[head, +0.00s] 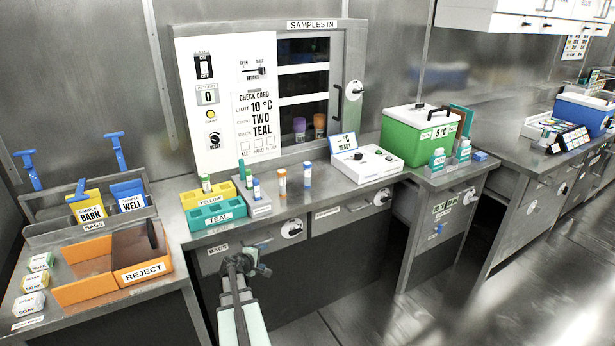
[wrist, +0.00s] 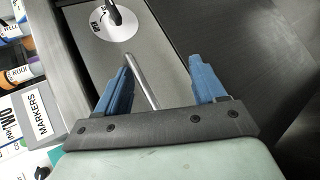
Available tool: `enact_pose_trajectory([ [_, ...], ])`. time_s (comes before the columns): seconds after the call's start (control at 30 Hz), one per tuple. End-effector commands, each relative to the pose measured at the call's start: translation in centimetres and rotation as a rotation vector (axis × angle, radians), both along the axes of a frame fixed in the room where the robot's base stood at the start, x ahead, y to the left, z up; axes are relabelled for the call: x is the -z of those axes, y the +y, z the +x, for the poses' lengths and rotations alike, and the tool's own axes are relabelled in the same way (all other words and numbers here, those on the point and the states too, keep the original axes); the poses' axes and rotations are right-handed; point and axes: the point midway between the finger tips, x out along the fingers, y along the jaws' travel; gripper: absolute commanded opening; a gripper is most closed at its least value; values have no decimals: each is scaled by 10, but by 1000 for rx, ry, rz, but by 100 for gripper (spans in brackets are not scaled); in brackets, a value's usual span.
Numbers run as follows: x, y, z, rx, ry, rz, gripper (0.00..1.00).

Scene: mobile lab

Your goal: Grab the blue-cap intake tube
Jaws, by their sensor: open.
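The blue-cap tube (head: 307,175) stands upright on the counter below the samples window, right of an orange-cap tube (head: 282,182). At the wrist view's left edge, a labelled tube with a blue end (wrist: 12,31) shows partly, beside the orange-ended tube (wrist: 24,73). My gripper (head: 248,262) is in front of the counter, low and left of both tubes. In the wrist view my gripper (wrist: 160,75) has its blue fingers apart, with no tube between them. A drawer front with a metal bar handle lies beyond the fingers.
A marker rack (head: 261,210) and the yellow and teal trays (head: 217,216) stand left of the tubes. A white device (head: 367,163) stands to the right. Drawer handles and knobs (head: 292,228) project from the counter front. The orange reject bin (head: 85,290) is at left.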

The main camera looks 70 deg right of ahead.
Motion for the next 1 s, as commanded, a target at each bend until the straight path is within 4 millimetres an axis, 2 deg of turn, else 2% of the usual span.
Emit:
enact_pose_trajectory([
  [0.03, -17, -24, -14, 7, 12, -38, 70],
  [0.1, -39, -50, -32, 7, 33, -86, 70],
  [0.27, -88, -101, -76, 14, 89, -183, 70],
  [0.4, -132, -143, -119, 31, 143, -260, 70],
  [0.7, -215, -212, -211, 125, 211, -371, 70],
  [1.0, -273, -269, -280, 349, 102, -398, 70],
])
